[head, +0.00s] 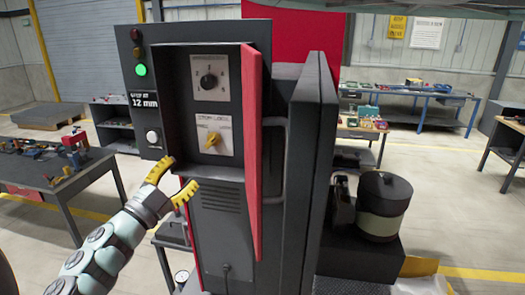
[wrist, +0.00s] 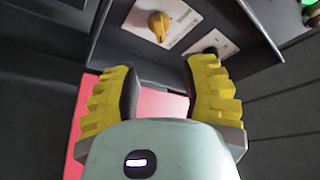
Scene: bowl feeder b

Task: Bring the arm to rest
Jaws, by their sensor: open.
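My gripper (head: 172,184) shows in the head view at the end of my arm, in front of the lower left of an open control box on a dark machine cabinet. In the wrist view, its two yellow fingers (wrist: 160,95) are spread apart with nothing between them. The control box (head: 205,172) holds a black rotary dial (head: 208,81) above a yellow knob (head: 212,140). In the wrist view the yellow knob (wrist: 158,22) lies beyond the fingertips, apart from them. A red door (head: 251,150) of the box stands open.
A green lamp (head: 141,70) is lit on the cabinet's left side. A dark cabinet door with a handle (head: 280,160) stands open at right, beside a round dark container (head: 383,206). A cluttered workbench (head: 60,175) stands at left. Open floor (head: 440,205) lies at right.

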